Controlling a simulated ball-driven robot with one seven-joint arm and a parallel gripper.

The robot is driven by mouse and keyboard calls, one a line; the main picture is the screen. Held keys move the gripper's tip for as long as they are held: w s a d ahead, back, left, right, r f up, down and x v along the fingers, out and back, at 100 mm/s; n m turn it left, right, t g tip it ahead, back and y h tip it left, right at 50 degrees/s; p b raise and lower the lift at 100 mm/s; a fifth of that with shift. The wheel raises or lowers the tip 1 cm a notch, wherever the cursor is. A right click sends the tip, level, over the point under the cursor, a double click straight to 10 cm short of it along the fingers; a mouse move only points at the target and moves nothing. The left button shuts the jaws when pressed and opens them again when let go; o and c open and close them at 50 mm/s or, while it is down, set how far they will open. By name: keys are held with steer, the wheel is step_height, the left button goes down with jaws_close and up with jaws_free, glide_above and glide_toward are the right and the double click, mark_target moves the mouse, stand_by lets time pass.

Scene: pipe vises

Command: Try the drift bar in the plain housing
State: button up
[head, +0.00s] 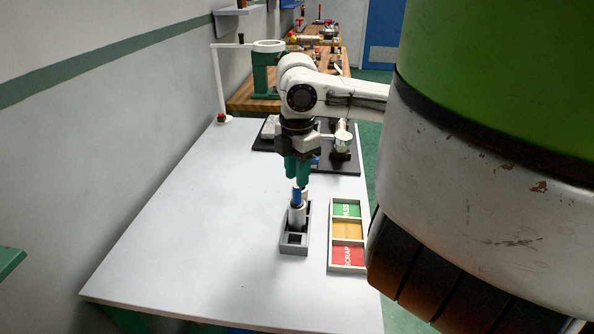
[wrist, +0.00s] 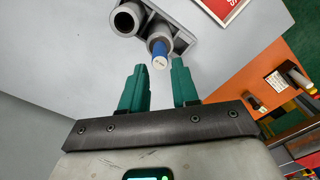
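The blue drift bar (head: 297,196) stands upright in the mouth of a grey cylindrical housing (head: 297,216). In the wrist view the bar (wrist: 159,57) shows its pale, marked end, and its lower part is hidden inside that housing. A second grey housing (wrist: 127,20) beside it has an open, dark bore. I cannot tell from markings which housing is the plain one. My gripper (head: 298,182) points down just above the bar. In the wrist view my green fingers (wrist: 158,68) are apart, with the bar's end beyond the gap between them and nothing held.
The housings stand in a grey rack (head: 294,249) with an empty square pocket at its near end. To its right lies a tray (head: 347,250) with green, yellow and red sections. A black fixture board (head: 264,146) is behind. The table's left side is clear.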

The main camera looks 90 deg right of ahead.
stand_by(0.3)
steer(key=o, duration=0.6)
steer(key=shift+c, duration=0.2)
steer(key=shift+r, duration=0.1)
step_height(320, 180, up, 11)
steer(key=shift+p, duration=0.4)
